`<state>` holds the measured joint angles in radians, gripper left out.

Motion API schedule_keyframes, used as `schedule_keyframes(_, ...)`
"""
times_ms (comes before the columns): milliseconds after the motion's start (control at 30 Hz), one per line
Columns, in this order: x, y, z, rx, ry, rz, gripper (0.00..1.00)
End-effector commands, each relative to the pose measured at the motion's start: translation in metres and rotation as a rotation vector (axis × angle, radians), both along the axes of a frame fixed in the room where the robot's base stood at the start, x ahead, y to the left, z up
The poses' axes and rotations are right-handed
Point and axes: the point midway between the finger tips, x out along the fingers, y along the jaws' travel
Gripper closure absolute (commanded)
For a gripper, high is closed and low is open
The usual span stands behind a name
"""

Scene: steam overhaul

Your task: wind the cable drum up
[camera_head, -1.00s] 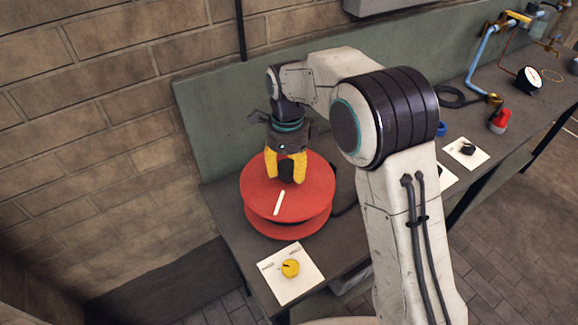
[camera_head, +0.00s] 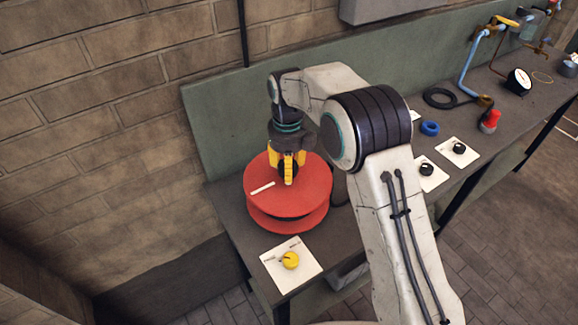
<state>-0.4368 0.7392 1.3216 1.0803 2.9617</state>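The cable drum (camera_head: 288,200) is a red spool lying flat on the bench, with a white stripe (camera_head: 262,188) on its top face, now pointing left. A black knob (camera_head: 281,170) stands at the middle of the drum's top. My gripper (camera_head: 287,172) points down over the drum, its yellow fingers closed around the knob. The fingers hide part of the knob.
A white plate with a yellow dial (camera_head: 290,260) lies at the bench's near corner. To the right of my arm are two plates with black knobs (camera_head: 427,169) (camera_head: 459,148), a blue ring (camera_head: 429,128), a red-topped part (camera_head: 491,121), a gauge (camera_head: 519,81) and pipes (camera_head: 469,72).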

Motion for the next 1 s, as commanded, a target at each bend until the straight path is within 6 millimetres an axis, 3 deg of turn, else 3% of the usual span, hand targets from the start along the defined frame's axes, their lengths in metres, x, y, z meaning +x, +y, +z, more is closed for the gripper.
schedule_keyframes(667,-0.0007,-0.0022,-0.0025,-0.003,0.006,-0.052,0.89)
schedule_keyframes(700,-0.0007,-0.0022,-0.0025,-0.003,0.006,-0.052,0.49)
schedule_keyframes(1000,-0.0001,-0.0013,-0.0009,-0.002,0.002,-0.051,0.26)
